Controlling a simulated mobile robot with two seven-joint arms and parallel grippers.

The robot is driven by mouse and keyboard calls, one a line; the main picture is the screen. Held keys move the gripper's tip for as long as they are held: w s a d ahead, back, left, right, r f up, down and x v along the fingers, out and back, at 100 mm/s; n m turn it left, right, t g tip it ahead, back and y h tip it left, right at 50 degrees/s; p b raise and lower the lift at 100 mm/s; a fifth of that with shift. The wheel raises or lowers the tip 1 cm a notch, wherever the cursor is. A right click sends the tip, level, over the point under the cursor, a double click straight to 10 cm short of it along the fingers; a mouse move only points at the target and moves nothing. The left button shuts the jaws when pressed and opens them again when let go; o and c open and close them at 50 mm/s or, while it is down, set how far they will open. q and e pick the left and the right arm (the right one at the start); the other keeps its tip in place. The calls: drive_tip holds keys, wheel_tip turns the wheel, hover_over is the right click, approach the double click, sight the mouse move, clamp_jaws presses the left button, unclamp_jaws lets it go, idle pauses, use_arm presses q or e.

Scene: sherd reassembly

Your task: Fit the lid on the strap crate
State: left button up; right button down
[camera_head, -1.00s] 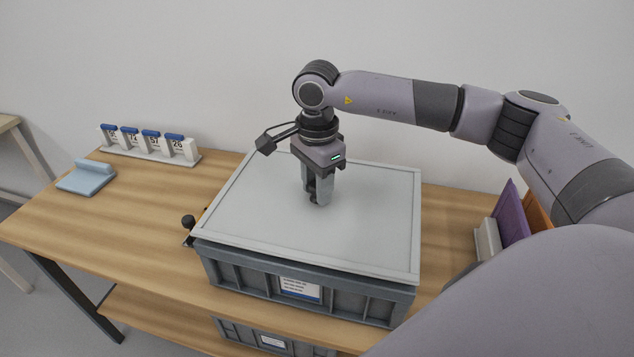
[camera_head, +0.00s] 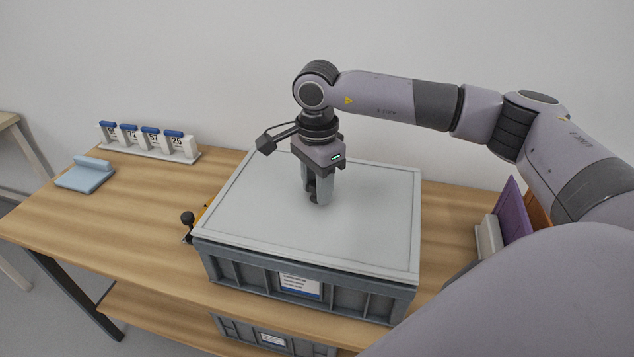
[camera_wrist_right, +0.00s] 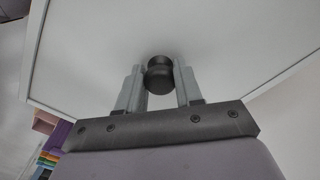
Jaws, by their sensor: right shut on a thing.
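The strap crate (camera_head: 340,297) is a grey ribbed box with a white label, standing on the wooden bench. The pale grey flat lid (camera_head: 260,210) lies over the crate's top, its edges close to the crate's rim all round. Whether it is fully seated I cannot tell. My right gripper (camera_head: 318,200) points down at the lid's middle. It is shut on the lid's dark round knob (camera_wrist_right: 158,76), which shows between the fingers in the right wrist view. The crate's inside is hidden under the lid. My left gripper is not in view.
A dark knob-ended part (camera_head: 187,218) with a yellow piece stands beside the crate's left side. A row of number cards (camera_head: 150,141) and a light blue block (camera_head: 85,177) are on the bench at left. A purple panel (camera_head: 513,213) stands at right. Another crate sits below.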

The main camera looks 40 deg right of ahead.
drive_tip(key=shift+f+b, duration=0.3)
drive_tip(key=shift+f, duration=0.15)
drive_tip(key=c, duration=0.7)
unclamp_jaws()
drive_tip(key=shift+o, duration=0.2)
wheel_tip(320, 180, up, 7)
drive_tip(key=shift+r+b, duration=0.1)
drive_tip(key=shift+b, duration=0.2)
